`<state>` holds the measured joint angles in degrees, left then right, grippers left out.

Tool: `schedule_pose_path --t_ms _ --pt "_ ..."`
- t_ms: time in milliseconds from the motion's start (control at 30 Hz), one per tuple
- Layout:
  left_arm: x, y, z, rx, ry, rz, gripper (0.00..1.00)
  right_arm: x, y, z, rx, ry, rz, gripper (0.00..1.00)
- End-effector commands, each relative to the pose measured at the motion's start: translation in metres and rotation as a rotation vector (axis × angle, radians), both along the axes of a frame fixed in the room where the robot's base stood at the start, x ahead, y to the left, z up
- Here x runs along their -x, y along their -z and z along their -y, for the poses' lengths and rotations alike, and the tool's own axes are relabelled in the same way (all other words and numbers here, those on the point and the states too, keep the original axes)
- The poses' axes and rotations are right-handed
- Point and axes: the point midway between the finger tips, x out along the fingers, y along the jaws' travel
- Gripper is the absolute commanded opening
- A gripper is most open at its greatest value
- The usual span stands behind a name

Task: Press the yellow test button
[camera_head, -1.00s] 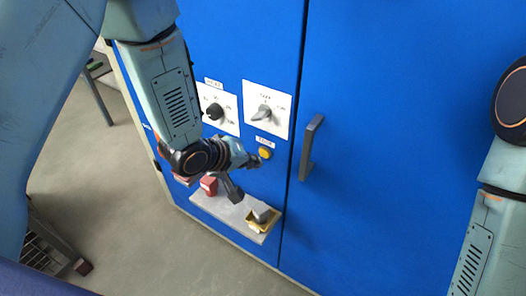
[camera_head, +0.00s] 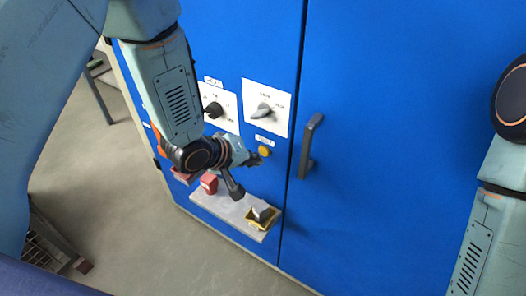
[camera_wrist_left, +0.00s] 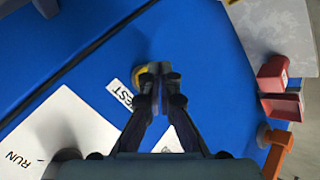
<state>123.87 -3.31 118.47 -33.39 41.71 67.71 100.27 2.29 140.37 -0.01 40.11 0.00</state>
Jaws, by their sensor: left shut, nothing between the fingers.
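The yellow test button (camera_head: 264,151) is on the blue cabinet front, just under a small white label and left of the door seam. My left gripper (camera_head: 255,159) is shut and empty, its fingertips right beside the button at its lower left in the head view. In the left wrist view the shut fingertips (camera_wrist_left: 160,70) cover part of the yellow button (camera_wrist_left: 138,76), next to the label reading TEST (camera_wrist_left: 121,95). Whether the tips touch the button I cannot tell. My right gripper is out of view; only right arm links show.
Two white plates with rotary knobs (camera_head: 265,109) sit above the button. A dark door handle (camera_head: 310,146) stands out to its right. Below is a grey shelf (camera_head: 222,207) with a red object (camera_head: 208,183) and a yellow tray (camera_head: 250,222) holding a grey piece.

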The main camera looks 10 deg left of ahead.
Motion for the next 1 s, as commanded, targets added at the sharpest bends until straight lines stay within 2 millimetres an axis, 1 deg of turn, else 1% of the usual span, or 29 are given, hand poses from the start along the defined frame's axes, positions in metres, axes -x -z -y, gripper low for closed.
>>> schedule_pose_path --t_ms 467,733,1000 --pt "-0.0003 -0.0001 0.0001 0.0 0.0 0.0 0.0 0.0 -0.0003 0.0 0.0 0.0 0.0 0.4" --pt "-0.0071 -0.001 0.0024 -0.001 0.001 0.0 0.0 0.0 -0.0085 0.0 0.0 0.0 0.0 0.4" --pt "-0.0081 0.0002 0.0028 0.0 0.0 0.0 0.0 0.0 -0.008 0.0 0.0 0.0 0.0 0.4"
